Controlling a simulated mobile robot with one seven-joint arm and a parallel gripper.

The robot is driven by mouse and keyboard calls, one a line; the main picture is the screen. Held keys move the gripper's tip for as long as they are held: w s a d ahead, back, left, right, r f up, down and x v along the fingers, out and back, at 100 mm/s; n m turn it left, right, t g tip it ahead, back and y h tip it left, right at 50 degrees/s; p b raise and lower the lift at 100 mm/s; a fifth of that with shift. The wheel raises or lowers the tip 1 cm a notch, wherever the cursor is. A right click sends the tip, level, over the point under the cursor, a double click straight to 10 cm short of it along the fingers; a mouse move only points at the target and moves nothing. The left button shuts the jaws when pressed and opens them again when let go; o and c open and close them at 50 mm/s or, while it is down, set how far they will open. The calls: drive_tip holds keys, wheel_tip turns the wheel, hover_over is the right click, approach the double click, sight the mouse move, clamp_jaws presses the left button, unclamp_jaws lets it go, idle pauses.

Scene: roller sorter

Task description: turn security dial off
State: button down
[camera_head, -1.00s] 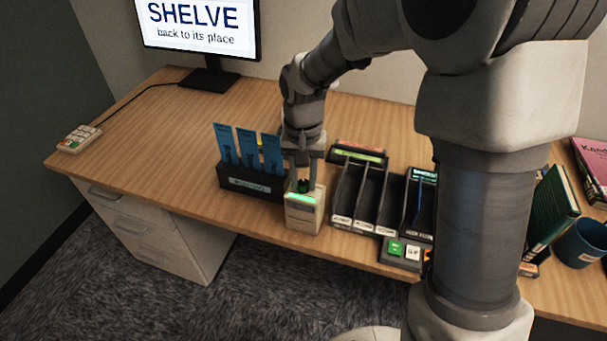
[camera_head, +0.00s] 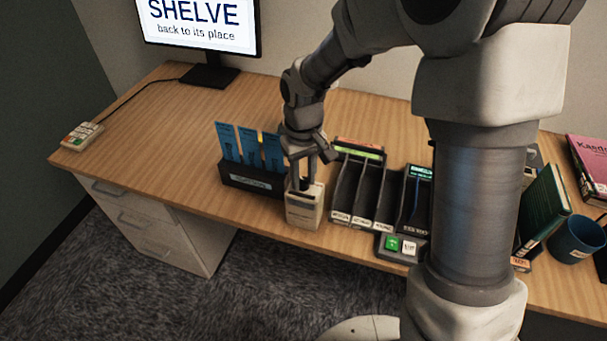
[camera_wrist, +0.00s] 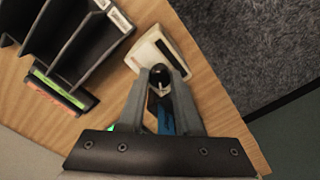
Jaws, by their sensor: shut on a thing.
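The security unit is a small beige box (camera_head: 304,210) on the desk, between the blue-card holder and the black sorter. Its display strip looks dark; in the wrist view the box (camera_wrist: 150,50) shows a dark strip (camera_wrist: 166,51). My gripper (camera_head: 304,184) points down over the top of the box, shut on the dark dial. In the wrist view my gripper (camera_wrist: 160,82) has the round dial (camera_wrist: 160,88) between its fingertips. The fingers hide part of the dial, and its exact pointing direction is hard to tell.
A black holder with blue cards (camera_head: 247,182) stands just left. A monitor (camera_head: 200,25), keypad (camera_head: 82,136), books (camera_head: 543,208) and blue mug (camera_head: 574,239) are farther off.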

sight(304, 181)
idle(0.4)
drive_tip(key=c, duration=0.6)
unclamp_jaws()
drive_tip(key=shift+r, duration=0.15)
wheel_tip(304, 181, up, 17)
drive_tip(key=p, duration=0.3)
drive_tip(key=shift+r, duration=0.15)
drive_tip(key=s+d+r+m+t+p, duration=0.1)
drive_tip(key=s+d+r+m+t, duration=0.1)
drive_tip(key=s+d, duration=0.4)
drive_tip(key=s+d+r+m+t+p, duration=0.1)
drive_tip(key=s+d+r+m+t, duration=0.2)
drive_tip(key=s, duration=0.9)
drive_tip(key=d+r, duration=0.2)
drive_tip(key=d, duration=0.1)
drive_tip(key=shift+d+t, duration=0.3)
